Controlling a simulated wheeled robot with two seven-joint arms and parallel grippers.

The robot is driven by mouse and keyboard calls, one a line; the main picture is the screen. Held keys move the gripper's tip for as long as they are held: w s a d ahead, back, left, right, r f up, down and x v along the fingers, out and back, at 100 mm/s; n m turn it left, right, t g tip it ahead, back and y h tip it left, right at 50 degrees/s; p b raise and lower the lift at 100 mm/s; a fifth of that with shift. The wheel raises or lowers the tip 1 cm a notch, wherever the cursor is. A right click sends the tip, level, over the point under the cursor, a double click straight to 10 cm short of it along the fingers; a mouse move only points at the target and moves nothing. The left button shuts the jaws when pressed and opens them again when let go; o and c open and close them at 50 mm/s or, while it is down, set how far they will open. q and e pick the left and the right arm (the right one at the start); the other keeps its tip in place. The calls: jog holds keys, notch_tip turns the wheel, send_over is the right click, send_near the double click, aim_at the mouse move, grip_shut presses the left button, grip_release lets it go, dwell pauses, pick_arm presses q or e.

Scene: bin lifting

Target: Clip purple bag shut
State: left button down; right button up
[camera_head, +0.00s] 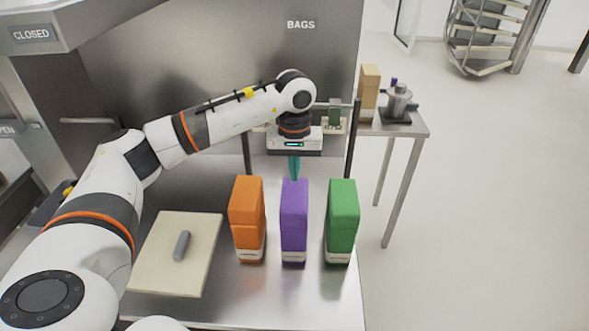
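The purple bag (294,222) stands upright on the steel counter, between the orange bag (247,222) and the green bag (341,222). My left gripper (294,178) points down just over the back of the purple bag's top. A narrow teal piece extends from the gripper's white body to the bag's top edge. I cannot tell whether it is the fingers or a held clip, or whether it touches the bag. A small grey bar-shaped object (182,246) lies on the pale board at the left; I cannot tell whether it is a clip. My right gripper is not in view.
The pale board (200,270) lies on the steel counter (290,305). Dark upright posts (352,150) stand behind the bags. A side table (415,128) at the right bears a tan bag (369,90) and a metal pot (397,103). Floor to the right is clear.

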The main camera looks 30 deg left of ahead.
aim_at(294, 194)
pick_arm(q)
jog(key=shift+f, duration=0.25)
jog(key=shift+f+b, duration=1.9)
jog(key=shift+f, duration=0.25)
jog(key=shift+r, duration=0.15)
notch_tip(294, 194, up, 7)
jog(key=p, duration=0.4)
dwell(0.4)
dwell(0.4)
